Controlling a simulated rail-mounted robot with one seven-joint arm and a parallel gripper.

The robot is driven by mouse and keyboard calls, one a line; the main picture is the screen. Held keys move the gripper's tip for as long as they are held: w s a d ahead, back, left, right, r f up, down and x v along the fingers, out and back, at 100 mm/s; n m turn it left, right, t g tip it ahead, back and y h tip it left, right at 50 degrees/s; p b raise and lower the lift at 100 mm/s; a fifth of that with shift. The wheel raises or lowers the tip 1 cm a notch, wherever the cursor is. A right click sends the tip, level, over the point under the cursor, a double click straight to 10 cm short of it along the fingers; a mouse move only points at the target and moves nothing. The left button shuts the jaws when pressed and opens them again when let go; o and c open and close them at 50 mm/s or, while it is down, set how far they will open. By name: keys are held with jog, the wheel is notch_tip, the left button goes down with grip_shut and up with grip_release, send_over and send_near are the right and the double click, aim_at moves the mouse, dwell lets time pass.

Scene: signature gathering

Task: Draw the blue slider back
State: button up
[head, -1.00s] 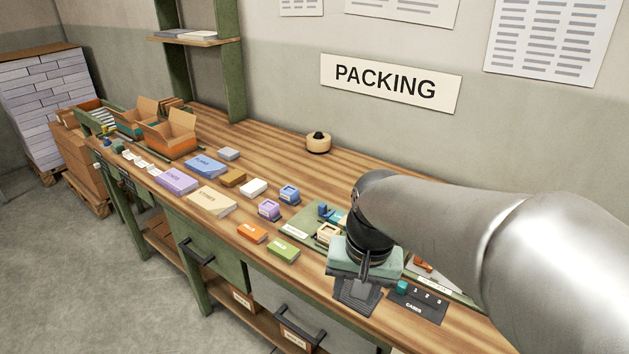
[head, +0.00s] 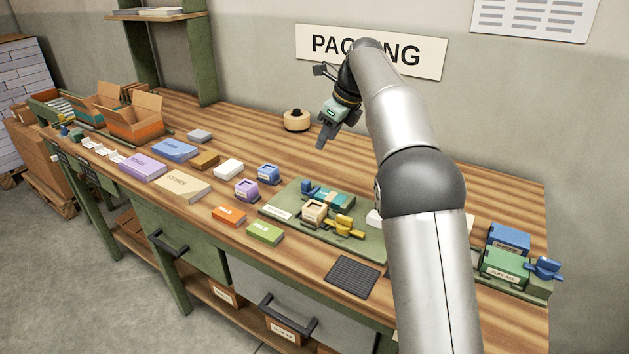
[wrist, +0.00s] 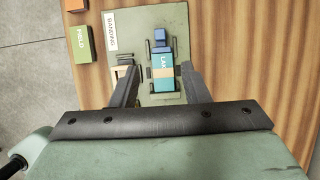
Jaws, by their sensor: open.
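In the wrist view the blue slider (wrist: 159,42) sits at the end of the book (wrist: 163,73), which is labelled "LAK" and partly hidden. Another blue handled piece (head: 545,268) is on the slipcase fixture at the far right. My gripper (head: 322,143) is open and empty, raised above the back of the bench. In the wrist view the fingers of my gripper (wrist: 160,88) are spread, with the board below between them.
A cream block (head: 314,212) and a yellow handled piece (head: 347,227) stand on the board's near side. Orange (head: 229,216) and green (head: 265,233) boxes lie to its left. A tape roll (head: 297,120) stands at the back. My arm hides part of the bench right of the board.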

aim_at(306, 181)
jog(key=b+x, duration=0.1)
jog(key=x, duration=1.5)
jog(key=shift+s+b, duration=0.1)
jog(key=shift+b, duration=0.3)
grip_shut()
